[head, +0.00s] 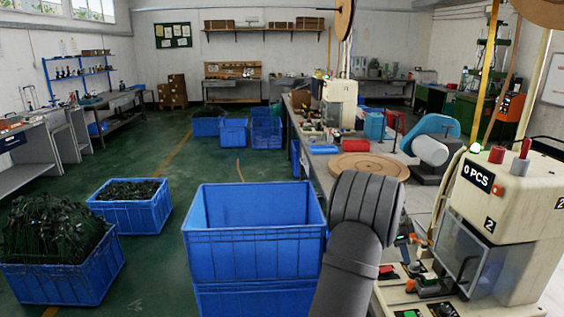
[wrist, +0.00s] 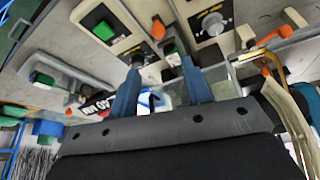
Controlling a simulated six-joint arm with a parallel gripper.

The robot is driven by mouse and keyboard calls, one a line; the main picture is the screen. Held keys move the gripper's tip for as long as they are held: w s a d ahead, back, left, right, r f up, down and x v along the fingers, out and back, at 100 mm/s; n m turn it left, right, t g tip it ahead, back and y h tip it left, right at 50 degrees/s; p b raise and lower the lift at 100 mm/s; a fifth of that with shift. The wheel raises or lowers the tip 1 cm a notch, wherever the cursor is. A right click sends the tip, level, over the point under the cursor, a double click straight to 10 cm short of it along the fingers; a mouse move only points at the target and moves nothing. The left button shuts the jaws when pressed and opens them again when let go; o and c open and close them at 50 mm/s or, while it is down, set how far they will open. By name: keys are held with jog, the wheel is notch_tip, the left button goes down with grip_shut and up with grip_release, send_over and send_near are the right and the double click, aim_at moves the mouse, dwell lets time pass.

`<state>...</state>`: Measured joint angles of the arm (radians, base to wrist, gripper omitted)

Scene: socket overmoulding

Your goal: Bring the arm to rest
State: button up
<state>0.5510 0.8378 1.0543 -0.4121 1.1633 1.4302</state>
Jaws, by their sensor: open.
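My gripper (wrist: 160,66) shows in the wrist view with its two blue fingers apart and nothing visible between them. Beyond the fingers are the control panels of the machine, seen upside down. In the head view my dark grey arm rises at the lower middle, between the blue crate and the workbench. My gripper cannot be made out there. The cream machine (head: 513,190) with a "0 PCS" display stands at the right, close to my arm. A green lamp is lit on its top.
An empty blue crate (head: 255,233) sits on another crate left of my arm. Blue crates of dark cables (head: 62,270) stand on the floor further left. The workbench holds a round brown disc (head: 369,166) and a white roll (head: 430,150). Green floor is open between the crates.

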jog(key=x, duration=1.2)
jog(key=shift+f, duration=0.3)
jog(key=shift+a, duration=0.2)
jog(key=shift+r, duration=0.5)
jog(key=v, duration=1.6)
jog(key=x, duration=1.7)
jog(key=shift+a+f, duration=0.1)
jog(key=shift+f, duration=0.1)
jog(key=a, duration=1)
jog(key=v, duration=1.7)
jog(key=n+t, duration=0.1)
jog(key=n, duration=0.3)
send_near(411, 281)
jog(key=s, duration=0.2)
jog(key=s+d, duration=0.1)
jog(key=s, duration=0.2)
jog(key=shift+s+d, duration=0.15)
jog(key=shift+s, duration=0.15)
